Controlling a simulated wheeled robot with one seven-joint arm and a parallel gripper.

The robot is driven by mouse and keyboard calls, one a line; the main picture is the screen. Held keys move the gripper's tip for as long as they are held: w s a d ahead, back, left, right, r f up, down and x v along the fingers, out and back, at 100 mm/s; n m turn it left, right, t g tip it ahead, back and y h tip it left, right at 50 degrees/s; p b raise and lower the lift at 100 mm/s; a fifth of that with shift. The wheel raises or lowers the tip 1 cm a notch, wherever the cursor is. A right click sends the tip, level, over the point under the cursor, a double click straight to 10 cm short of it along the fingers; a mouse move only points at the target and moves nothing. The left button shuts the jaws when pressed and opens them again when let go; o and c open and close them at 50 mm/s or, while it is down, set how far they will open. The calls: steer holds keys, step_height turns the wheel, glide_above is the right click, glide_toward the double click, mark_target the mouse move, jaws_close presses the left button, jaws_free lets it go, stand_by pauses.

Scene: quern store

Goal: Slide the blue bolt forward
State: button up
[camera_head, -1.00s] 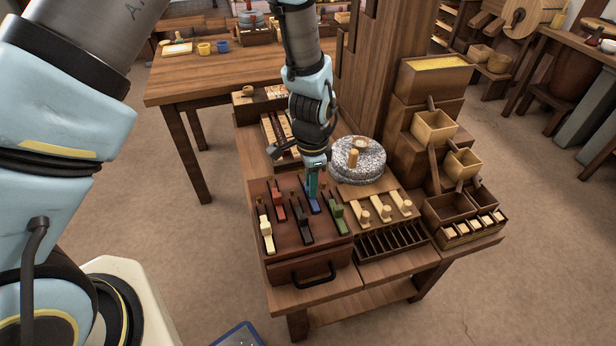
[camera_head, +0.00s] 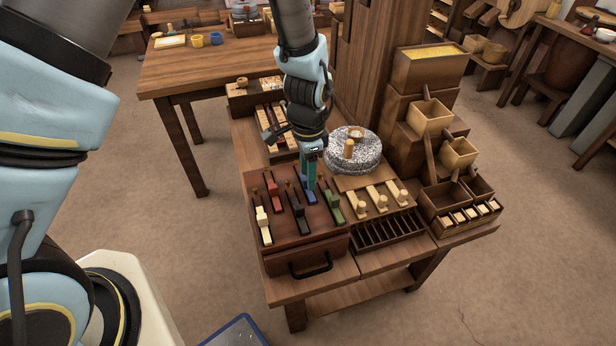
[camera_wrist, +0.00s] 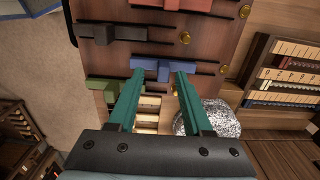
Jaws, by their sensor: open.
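The dark wooden bolt board (camera_head: 277,238) sits on the near left of the bench and carries several coloured sliding bolts in slots. The blue bolt (camera_head: 311,197) is between the black bolt (camera_head: 299,214) and the green bolt (camera_head: 334,208). My gripper (camera_head: 310,187) points down at the blue bolt, with its teal fingers partly covering it. In the wrist view the blue bolt (camera_wrist: 164,66) has its raised block between the two open fingertips (camera_wrist: 158,76). I cannot tell whether a finger touches it.
Red (camera_head: 274,193) and white (camera_head: 264,226) bolts lie to the left on the same board. A round grey millstone (camera_head: 354,160) stands close behind on the right, with wooden latches (camera_head: 383,202) in front of it. A tall wooden post (camera_head: 362,75) rises behind.

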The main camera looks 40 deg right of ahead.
step_height(320, 180, up, 9)
steer(key=b, duration=0.1)
steer(key=shift+r+b, duration=0.15)
steer(key=shift+b, duration=0.25)
steer(key=w+a+r+n, duration=0.2)
steer(key=w+a+n, duration=0.2)
steer(key=w+a, duration=0.3)
steer(key=w+a+r+n, duration=0.3)
steer(key=w+a+n, duration=0.25)
steer(key=a, duration=0.35)
steer(key=a+r+n+t, duration=0.1)
steer(key=a+r+n, duration=0.2)
steer(key=a+n, duration=0.8)
steer(key=a, duration=1.2)
steer(key=shift+w+a+r+n+t, duration=0.25)
steer(key=shift+w+a+n+t, duration=0.05)
steer(key=shift+n, duration=0.05)
